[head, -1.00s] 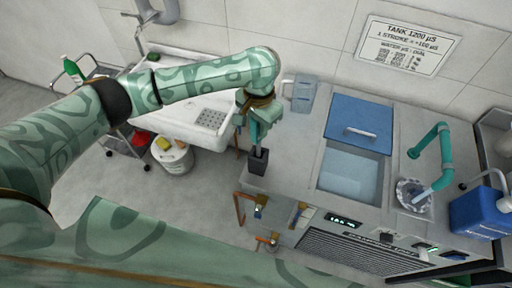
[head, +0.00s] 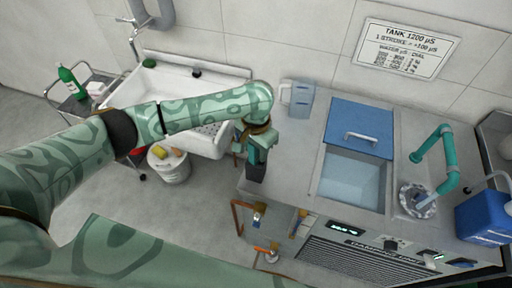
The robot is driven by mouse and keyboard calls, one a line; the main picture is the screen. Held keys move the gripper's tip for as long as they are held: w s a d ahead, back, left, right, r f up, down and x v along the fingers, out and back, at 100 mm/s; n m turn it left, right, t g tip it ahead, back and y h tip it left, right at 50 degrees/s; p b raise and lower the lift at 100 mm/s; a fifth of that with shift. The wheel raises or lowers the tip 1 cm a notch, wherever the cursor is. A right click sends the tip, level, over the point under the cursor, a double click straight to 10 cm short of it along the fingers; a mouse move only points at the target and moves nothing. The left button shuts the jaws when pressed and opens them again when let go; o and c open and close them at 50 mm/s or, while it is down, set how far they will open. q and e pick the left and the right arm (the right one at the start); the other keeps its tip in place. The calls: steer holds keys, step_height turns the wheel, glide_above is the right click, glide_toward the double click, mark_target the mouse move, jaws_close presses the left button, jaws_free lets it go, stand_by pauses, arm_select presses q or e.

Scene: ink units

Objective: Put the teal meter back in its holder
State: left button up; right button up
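My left gripper (head: 259,147) points down at the left end of the grey counter, directly above the dark holder (head: 256,173). A teal piece that looks like the teal meter (head: 256,157) is between its fingers, its lower end at the holder's mouth. The gripper and wrist hide most of the meter. I cannot tell how deep it sits in the holder. The holder is a small dark upright box at the counter's left edge. My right gripper is not in view.
A clear jug (head: 299,98) stands behind the gripper. Right of it are an open water tank (head: 352,180) with a blue lid (head: 360,128), a teal tap (head: 447,160) and a blue canister (head: 484,217). A white sink (head: 173,75) and bucket (head: 170,165) are left.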

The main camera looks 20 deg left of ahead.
arm_select(q)
steer(key=shift+r, duration=0.15)
step_height(320, 180, up, 11)
steer(key=p, duration=0.4)
steer(key=shift+r, duration=0.45)
